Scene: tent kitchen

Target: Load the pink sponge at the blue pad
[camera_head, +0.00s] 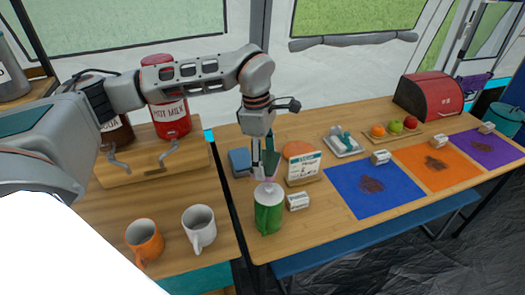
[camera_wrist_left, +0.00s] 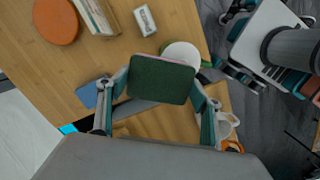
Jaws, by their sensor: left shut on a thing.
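My left gripper (camera_head: 265,160) is shut on the pink sponge and holds it over the light wooden table. In the left wrist view the sponge (camera_wrist_left: 160,80) lies between the two fingers; its dark green face shows, with a thin pink edge. In the head view the fingers partly hide it, behind the green can (camera_head: 268,212). The blue pad (camera_head: 345,201) lies flat farther right on the table, with a dark brown patch (camera_head: 371,185) on it. Grey parts of my right side show at the right of the wrist view; the right gripper's state is unclear.
Orange (camera_head: 445,178) and purple (camera_head: 503,156) pads lie beyond. Two mugs (camera_head: 199,227) stand on the nearer left counter.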

